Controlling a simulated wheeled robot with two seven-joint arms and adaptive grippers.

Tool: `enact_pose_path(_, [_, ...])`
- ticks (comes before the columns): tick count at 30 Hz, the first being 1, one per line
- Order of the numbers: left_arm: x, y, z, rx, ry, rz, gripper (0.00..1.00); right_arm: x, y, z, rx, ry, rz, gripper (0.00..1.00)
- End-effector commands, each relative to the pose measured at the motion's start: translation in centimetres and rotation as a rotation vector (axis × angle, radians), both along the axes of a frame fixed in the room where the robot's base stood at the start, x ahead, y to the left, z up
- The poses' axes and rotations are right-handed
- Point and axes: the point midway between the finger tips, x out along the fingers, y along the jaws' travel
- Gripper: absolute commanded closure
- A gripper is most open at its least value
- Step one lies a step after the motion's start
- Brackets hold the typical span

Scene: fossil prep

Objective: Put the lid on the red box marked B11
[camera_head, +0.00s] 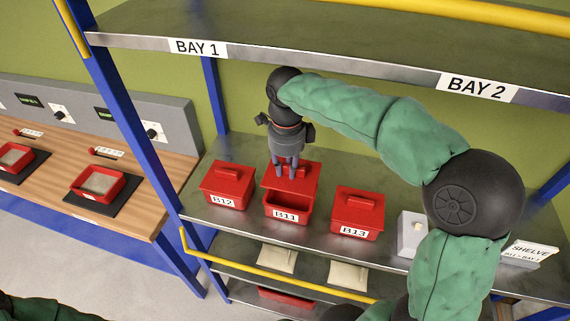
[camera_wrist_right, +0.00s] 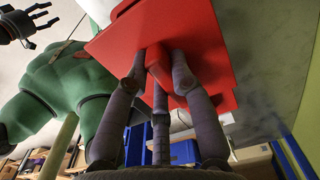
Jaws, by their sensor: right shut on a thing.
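The red box marked B11 (camera_head: 286,216) stands on the shelf between two other red boxes. Its front opening shows, with a dark inside. My right gripper (camera_head: 287,174) is shut on the handle of a red lid (camera_head: 303,178), over the back part of the box. The lid covers the rear of the opening; whether it touches the rim I cannot tell. In the right wrist view the fingers close on the handle of the lid (camera_wrist_right: 205,45). My left gripper (camera_wrist_right: 30,25) shows at the top left there, its fingers apart and empty.
Lidded red boxes B12 (camera_head: 228,187) and B13 (camera_head: 357,213) stand close on either side. A white box with a knob (camera_head: 411,235) and a sign (camera_head: 530,252) are farther right. The upper shelf (camera_head: 330,62) hangs above, and a yellow rail (camera_head: 290,280) runs in front.

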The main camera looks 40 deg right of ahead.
Motion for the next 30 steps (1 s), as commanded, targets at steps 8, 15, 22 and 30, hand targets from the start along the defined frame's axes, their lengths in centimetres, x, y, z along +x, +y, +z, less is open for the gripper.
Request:
enact_pose_path(8, [0.0,0.0,-0.4,0.000,-0.001,0.000,0.53,0.0,0.0,-1.0,-0.001,-0.001,0.000,1.00])
enact_pose_path(15, [0.0,0.0,-2.1,0.000,0.000,0.000,0.53,0.0,0.0,-3.6,-0.001,0.001,0.001,1.00])
enact_pose_path(22, [0.0,0.0,-3.4,0.000,0.000,0.000,0.53,0.0,0.0,-5.6,-0.001,0.000,0.000,1.00])
enact_pose_path(30, [0.0,0.0,-3.4,0.000,-0.001,0.000,0.53,0.1,0.0,-5.8,-0.001,-0.001,0.000,1.00])
